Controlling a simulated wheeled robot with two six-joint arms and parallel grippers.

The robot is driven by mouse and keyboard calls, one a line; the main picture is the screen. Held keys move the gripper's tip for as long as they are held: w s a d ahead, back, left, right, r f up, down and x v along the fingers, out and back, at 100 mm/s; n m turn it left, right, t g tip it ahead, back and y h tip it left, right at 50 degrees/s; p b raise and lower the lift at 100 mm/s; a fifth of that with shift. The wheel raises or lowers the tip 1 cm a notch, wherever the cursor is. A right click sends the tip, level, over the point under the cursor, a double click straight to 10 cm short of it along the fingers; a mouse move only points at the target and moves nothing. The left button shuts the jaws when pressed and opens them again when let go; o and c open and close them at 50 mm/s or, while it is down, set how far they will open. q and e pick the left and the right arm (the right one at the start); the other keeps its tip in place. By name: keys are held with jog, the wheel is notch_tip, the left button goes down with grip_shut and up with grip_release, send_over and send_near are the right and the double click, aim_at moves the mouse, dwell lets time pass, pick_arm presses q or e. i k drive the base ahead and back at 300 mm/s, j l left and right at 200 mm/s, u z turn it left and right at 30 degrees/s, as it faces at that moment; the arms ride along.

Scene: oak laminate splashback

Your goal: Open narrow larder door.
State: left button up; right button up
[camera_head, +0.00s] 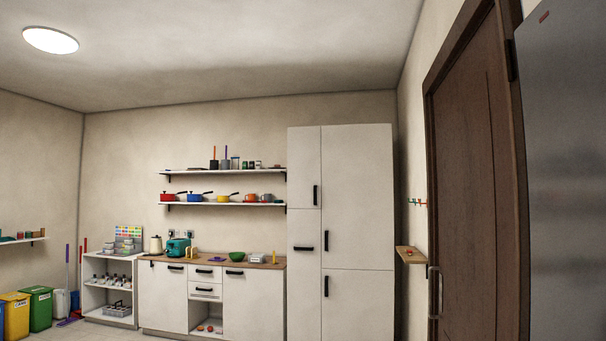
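A tall white cabinet (357,200) stands against the back wall, right of the worktop. Its left column is narrow, with an upper door (303,160) that has a black vertical handle (315,195) near its lower right edge. Below it is a narrow front (302,290) with a black horizontal handle (303,248). The wider right column has an upper door and a lower door, each with a black vertical handle on its left side. All these fronts look closed. Which one is the larder door is not marked. Neither of my grippers is in view.
A worktop (265,265) with kitchen items adjoins the cabinet on the left, below two loaded shelves (230,204). A small wall shelf (411,255), a brown door (470,190) and a grey metal panel (562,180) are on the right. Little floor shows.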

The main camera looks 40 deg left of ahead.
aim_at(304, 143)
jog(key=i+j+u, duration=0.1)
jog(key=j, duration=0.25)
jog(key=i+j+u, duration=0.1)
jog(key=i+j, duration=0.15)
jog(key=i+j+u, duration=0.15)
jog(key=i+j, duration=0.15)
jog(key=i+j+u, duration=0.2)
jog(key=i, duration=0.3)
jog(key=i+j+u, duration=0.15)
jog(key=i, duration=0.25)
jog(key=i+j+u, duration=0.15)
jog(key=i, duration=1.9)
jog(key=j, duration=0.1)
